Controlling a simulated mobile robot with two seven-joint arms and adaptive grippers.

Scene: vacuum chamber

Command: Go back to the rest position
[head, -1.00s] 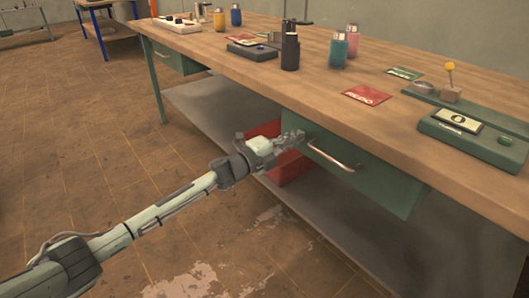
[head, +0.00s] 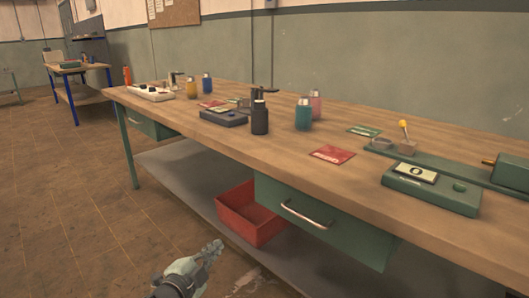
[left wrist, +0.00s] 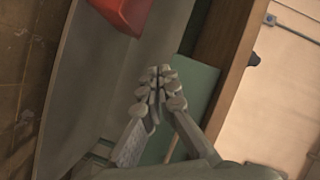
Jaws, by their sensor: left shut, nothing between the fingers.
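My left gripper (head: 212,250) is at the bottom of the head view, low in front of the workbench (head: 225,130). It is shut with nothing in it, and apart from the green drawer (head: 330,228) and its metal handle (head: 305,216). In the left wrist view the closed fingers (left wrist: 157,92) show in the middle, with the drawer's green front (left wrist: 192,95) behind them. My right gripper is in neither view.
A red bin (head: 250,215) stands on the grey lower shelf (head: 180,180). The benchtop holds several bottles, a red card (head: 332,154) and a green device with a dial (head: 430,188). A blue-legged table (head: 75,72) stands far left. The floor at left is clear.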

